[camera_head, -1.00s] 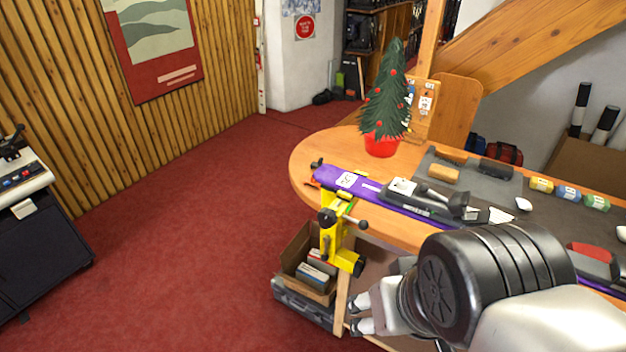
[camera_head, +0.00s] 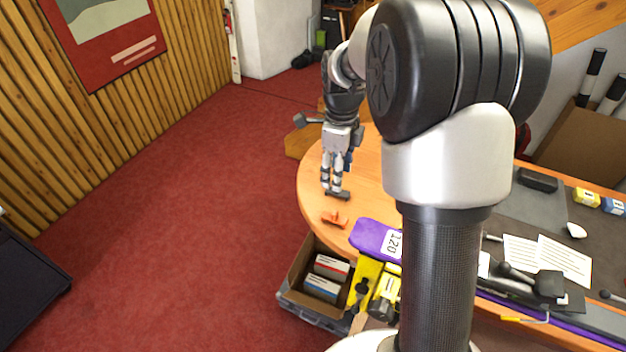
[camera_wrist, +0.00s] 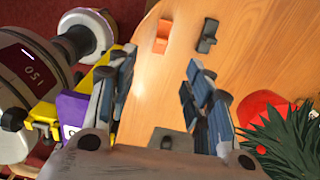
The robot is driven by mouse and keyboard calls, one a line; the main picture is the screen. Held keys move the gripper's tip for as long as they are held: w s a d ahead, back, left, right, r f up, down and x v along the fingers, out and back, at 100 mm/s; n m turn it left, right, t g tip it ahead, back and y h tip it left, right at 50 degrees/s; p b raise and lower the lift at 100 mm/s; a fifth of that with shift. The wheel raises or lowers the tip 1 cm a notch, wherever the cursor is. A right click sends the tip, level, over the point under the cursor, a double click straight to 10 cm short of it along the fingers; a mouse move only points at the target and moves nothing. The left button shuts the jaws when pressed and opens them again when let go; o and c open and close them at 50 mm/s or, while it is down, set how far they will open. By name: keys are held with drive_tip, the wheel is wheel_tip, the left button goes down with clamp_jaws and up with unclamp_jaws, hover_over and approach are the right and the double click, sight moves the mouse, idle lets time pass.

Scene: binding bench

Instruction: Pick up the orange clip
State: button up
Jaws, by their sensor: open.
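The orange clip (camera_head: 335,219) lies on the rounded end of the wooden table, close to its edge. It also shows in the wrist view (camera_wrist: 162,36), near the top and past my fingertips. A black clip (camera_head: 338,196) lies beside it and shows in the wrist view (camera_wrist: 207,36) to its right. My gripper (camera_head: 332,186) points down over the table end, nearer the black clip in the head view.
A purple ski (camera_head: 376,238) in a yellow vise (camera_head: 366,284) lies near the clips. A box of cartons (camera_head: 326,262) is below the table edge. The tree (camera_wrist: 290,140) in a red pot (camera_wrist: 262,106) stands right in the wrist view. My arm hides much of the table.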

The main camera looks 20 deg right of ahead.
drive_tip(key=b, duration=0.3)
hover_over(335, 212)
drive_tip(key=f, duration=1.1)
drive_tip(key=shift+s+a, duration=0.2)
drive_tip(key=shift+s, duration=0.1)
drive_tip(key=shift+w+d+f+b, duration=0.15)
drive_tip(key=shift+f+b, duration=0.15)
drive_tip(key=shift+f, duration=1.3)
drive_tip(key=shift+w+d+f+b, duration=0.15)
drive_tip(key=shift+f+b, duration=0.15)
drive_tip(key=shift+f, duration=1.3)
drive_tip(key=shift+c, duration=0.4)
drive_tip(key=c, duration=1)
drive_tip(key=shift+r, duration=0.15)
